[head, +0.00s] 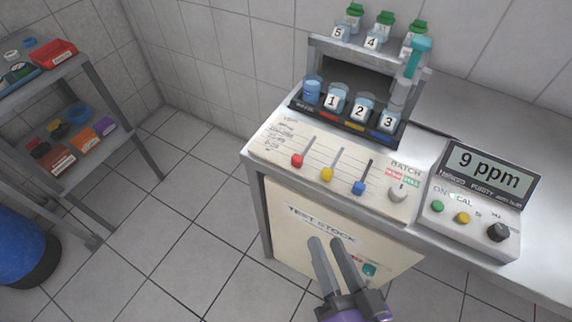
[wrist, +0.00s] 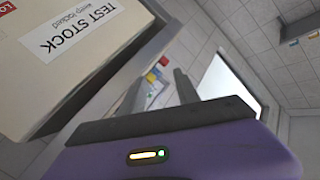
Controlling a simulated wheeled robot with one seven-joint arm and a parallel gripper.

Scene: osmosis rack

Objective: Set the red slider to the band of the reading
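The red slider (head: 297,160) is at the low end of its slot on the cream panel (head: 283,135), left of the yellow slider (head: 327,174) and the blue slider (head: 358,188). Printed band labels (head: 287,136) stand left of the slots, too small to read. The meter display (head: 486,172) reads 9 ppm. My gripper (head: 330,242) is in front of the counter, below the panel and apart from the sliders, its two fingers spread and empty. In the wrist view the fingers (wrist: 160,95) also stand apart with nothing between them.
A rack (head: 345,122) with numbered cups stands behind the panel. A BATCH knob (head: 398,192) is right of the sliders. The TEST STOCK cabinet (head: 300,232) is under the counter. A shelf (head: 90,150) and a blue barrel (head: 22,250) stand left; the floor between is clear.

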